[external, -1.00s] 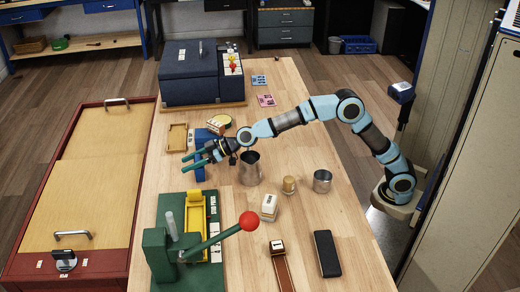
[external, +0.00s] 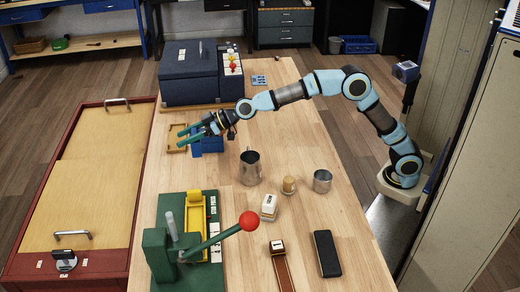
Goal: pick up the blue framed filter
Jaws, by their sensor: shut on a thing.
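The blue framed filter (external: 209,145) is at my gripper (external: 187,133), over the far left part of the wooden table. My gripper's teal fingers point left and are shut on the filter. The gripper hides part of the filter, so its face and exact tilt are unclear. I cannot tell how high it is above the table.
A small wooden tray (external: 171,147) lies just left of the filter. A dark blue box (external: 187,80) stands behind. Nearer are a metal jug (external: 250,170), a metal cup (external: 322,181), and a green press (external: 160,250) with a red-knobbed lever.

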